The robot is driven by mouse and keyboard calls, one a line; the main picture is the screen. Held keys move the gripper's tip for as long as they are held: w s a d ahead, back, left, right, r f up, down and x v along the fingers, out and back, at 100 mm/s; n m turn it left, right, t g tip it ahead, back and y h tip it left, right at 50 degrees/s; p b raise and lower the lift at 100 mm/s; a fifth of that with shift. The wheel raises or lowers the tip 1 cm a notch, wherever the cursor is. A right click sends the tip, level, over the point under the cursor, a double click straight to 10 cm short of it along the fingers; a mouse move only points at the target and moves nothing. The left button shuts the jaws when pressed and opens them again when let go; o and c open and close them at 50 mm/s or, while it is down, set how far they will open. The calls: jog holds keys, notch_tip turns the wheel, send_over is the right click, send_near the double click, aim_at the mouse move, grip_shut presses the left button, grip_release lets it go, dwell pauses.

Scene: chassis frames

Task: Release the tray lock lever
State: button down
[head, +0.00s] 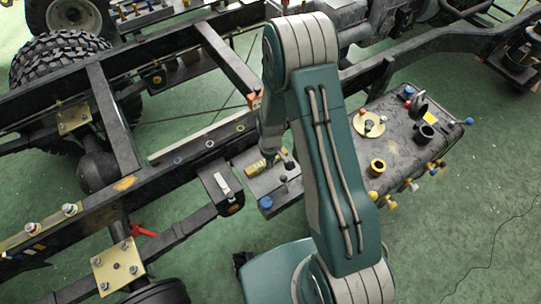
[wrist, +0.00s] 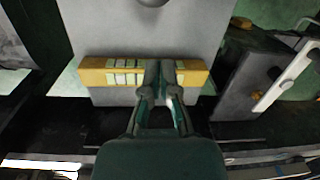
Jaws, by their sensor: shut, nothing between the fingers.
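In the wrist view my gripper (wrist: 164,72) is shut and empty, its fingertips over a yellow bar with pale marks (wrist: 98,77) on a grey plate (wrist: 140,30). I cannot tell whether they touch the bar. In the head view the grey plate (head: 262,187) lies beside the chassis rail, with the yellow bar (head: 256,168) on it, and my arm partly hides it. A dark block with a pale bar-shaped handle, possibly the lock lever (head: 222,182), stands just left of the plate. This handle also shows at the right of the wrist view (wrist: 284,78), apart from my fingers.
Dark chassis rails (head: 150,178) run past the plate. A dark tank with several coloured caps (head: 395,135) stands to the right of my arm. A blue knob (head: 265,202) sits at the plate's near edge. Green floor is open at lower right.

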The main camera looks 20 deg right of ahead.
aim_at(285, 184)
notch_tip(285, 184, down, 2)
jog(key=shift+s+f, duration=0.1)
jog(key=shift+f, duration=0.15)
jog(key=shift+s+d+r, duration=0.3)
jog(key=shift+s, duration=0.3)
jog(key=shift+s+d+r, duration=0.25)
jog(key=shift+s, duration=0.3)
jog(key=shift+s+d+r, duration=0.2)
jog(key=shift+s+d, duration=0.1)
jog(key=shift+s, duration=0.15)
jog(key=shift+r+t, duration=0.1)
jog(key=shift+t, duration=0.2)
jog(key=shift+s, duration=0.15)
